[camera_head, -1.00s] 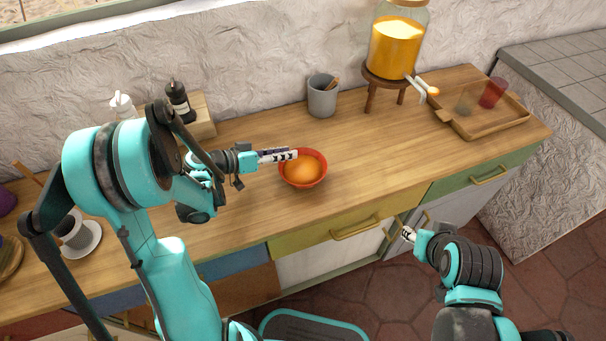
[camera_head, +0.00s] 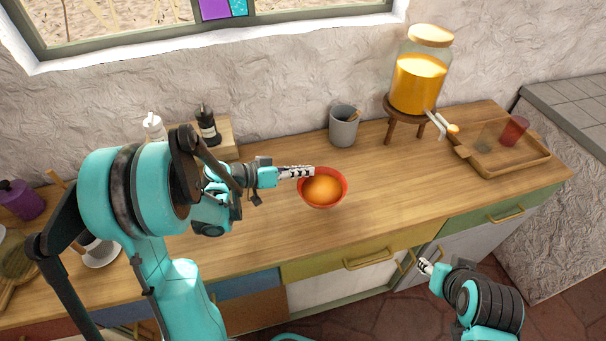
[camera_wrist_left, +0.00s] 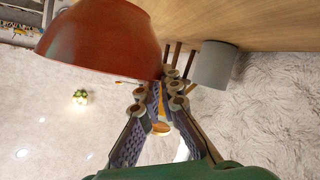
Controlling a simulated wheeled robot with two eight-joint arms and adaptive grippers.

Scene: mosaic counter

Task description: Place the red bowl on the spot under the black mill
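The red bowl (camera_head: 340,199) is upright at the middle of the counter, orange inside. It also shows close up in the left wrist view (camera_wrist_left: 100,38). My left gripper (camera_head: 298,172) is at the bowl's far left rim. Its fingers (camera_wrist_left: 164,95) come close together at the rim and seem shut on it; the exact contact is hidden. The black mill (camera_head: 207,127) stands upright on a wooden stand (camera_head: 230,139) by the wall, behind my left arm, which hides part of the stand. My right gripper (camera_head: 426,267) is before the drawers, away from the bowl; its opening is too small to tell.
A white bottle (camera_head: 153,128) stands left of the mill. A grey mug (camera_head: 344,129), a drink dispenser (camera_head: 418,85) on a stool, and a wooden tray (camera_head: 500,166) with cups line the back and right. The counter right of the bowl is clear.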

